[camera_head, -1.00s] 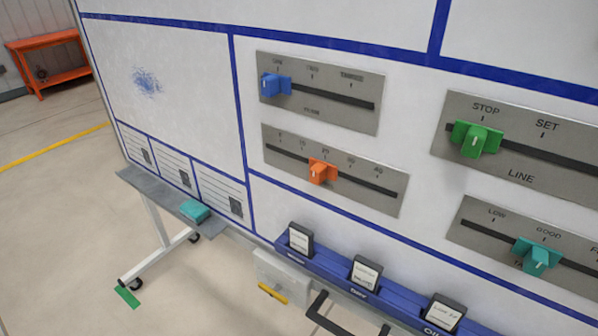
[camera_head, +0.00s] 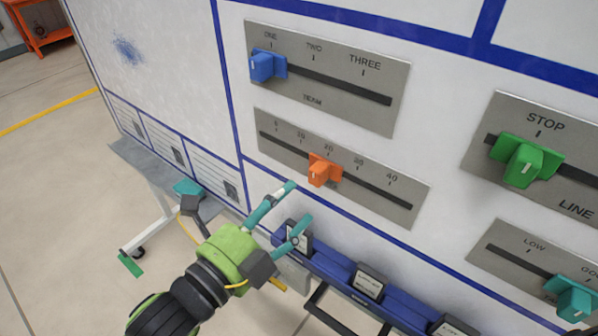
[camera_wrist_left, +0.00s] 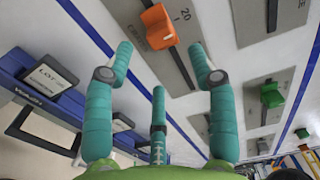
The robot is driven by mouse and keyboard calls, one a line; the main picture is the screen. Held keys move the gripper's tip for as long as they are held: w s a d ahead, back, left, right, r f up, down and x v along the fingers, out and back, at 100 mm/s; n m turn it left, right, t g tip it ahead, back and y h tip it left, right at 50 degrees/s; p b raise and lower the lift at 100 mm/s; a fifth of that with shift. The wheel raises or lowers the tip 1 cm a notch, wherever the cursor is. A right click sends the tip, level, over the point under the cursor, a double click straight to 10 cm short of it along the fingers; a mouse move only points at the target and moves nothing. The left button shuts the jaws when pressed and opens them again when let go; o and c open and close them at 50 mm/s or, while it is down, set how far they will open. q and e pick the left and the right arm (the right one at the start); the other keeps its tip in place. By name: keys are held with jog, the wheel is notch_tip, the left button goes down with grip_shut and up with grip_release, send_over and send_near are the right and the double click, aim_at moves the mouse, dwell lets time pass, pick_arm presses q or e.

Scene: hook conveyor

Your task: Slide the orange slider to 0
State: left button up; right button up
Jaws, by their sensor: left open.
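The orange slider (camera_head: 323,170) sits at about the 20 mark on its grey scale plate (camera_head: 400,205), which reads from 0 at the left to 40 at the right. My left gripper (camera_head: 300,204) is open and empty, below and slightly left of the orange slider, apart from it. In the left wrist view the orange slider (camera_wrist_left: 159,27) shows beyond and between the open fingertips (camera_wrist_left: 164,55), near the 20 mark. My right gripper is in neither current view.
A blue slider (camera_head: 266,66) is on the plate above, at ONE. A green slider (camera_head: 524,160) and a teal slider (camera_head: 572,297) are on plates to the right. A blue rail (camera_head: 335,266) with black-framed cards (camera_head: 369,282) runs below.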

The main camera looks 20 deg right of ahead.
aim_at(313, 180)
pick_arm(q)
jog(key=p+x, duration=0.2)
jog(key=x, duration=0.3)
jog(key=shift+w+d+r, duration=0.15)
jog(key=shift+d, duration=0.15)
jog(key=shift+w+d, duration=0.3)
jog(key=shift+d, duration=0.05)
pick_arm(e)
jog(key=shift+s+a+r, duration=0.15)
jog(key=shift+a+r, duration=0.05)
jog(key=shift+r, duration=0.4)
jog(key=shift+s+a+r, duration=0.15)
jog(key=shift+r, duration=0.45)
pick_arm(q)
grip_shut()
pick_arm(e)
jog(key=shift+w+d, duration=0.1)
jog(key=shift+d, duration=0.1)
